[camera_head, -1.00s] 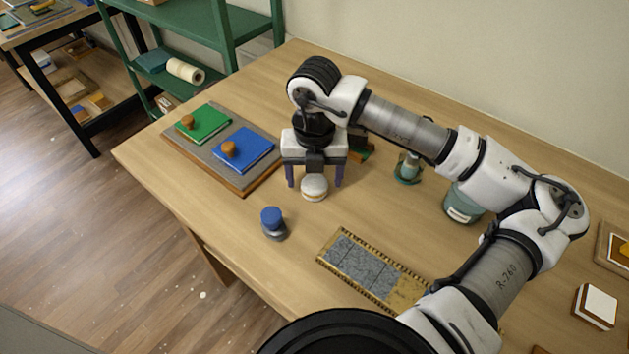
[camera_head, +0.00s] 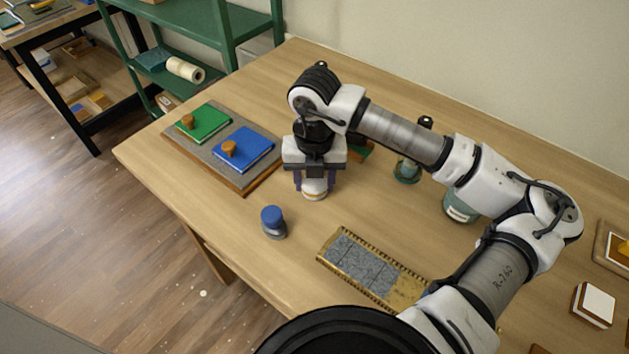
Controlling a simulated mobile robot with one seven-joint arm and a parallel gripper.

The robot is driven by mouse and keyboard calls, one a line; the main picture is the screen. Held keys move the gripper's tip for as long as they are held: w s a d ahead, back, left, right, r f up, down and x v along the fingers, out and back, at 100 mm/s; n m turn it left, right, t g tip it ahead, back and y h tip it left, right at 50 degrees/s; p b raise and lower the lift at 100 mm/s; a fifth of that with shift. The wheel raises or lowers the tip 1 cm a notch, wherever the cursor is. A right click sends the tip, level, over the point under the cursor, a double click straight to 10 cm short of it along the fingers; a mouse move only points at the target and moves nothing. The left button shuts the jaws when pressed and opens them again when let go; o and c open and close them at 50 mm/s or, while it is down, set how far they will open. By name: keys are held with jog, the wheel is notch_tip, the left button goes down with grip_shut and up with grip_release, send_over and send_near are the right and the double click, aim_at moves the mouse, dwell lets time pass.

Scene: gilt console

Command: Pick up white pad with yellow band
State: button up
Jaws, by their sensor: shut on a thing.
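The white pad with yellow band (camera_head: 314,194) is a small round white piece with a yellowish band near its lower part. It sits on the wooden table, right of the board with the green and blue blocks. My gripper (camera_head: 314,186) points down over it, with its purple fingers on either side. The gripper is shut on the pad, and its palm and fingers hide the pad's top and sides. I see no clear gap between the pad and the table.
A blue-topped knob (camera_head: 273,221) stands close by, lower left. A brass-framed tray (camera_head: 405,293) lies lower right. The grey board (camera_head: 187,149) bears green and blue blocks. A teal bottle (camera_head: 406,171) and teal jar (camera_head: 458,207) stand right. Table between pad and tray is clear.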

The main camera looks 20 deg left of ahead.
aim_at(315, 180)
notch_tip(315, 180, up, 20)
jog(key=b, duration=0.3)
jog(key=o, duration=0.3)
jog(key=shift+c, duration=1.2)
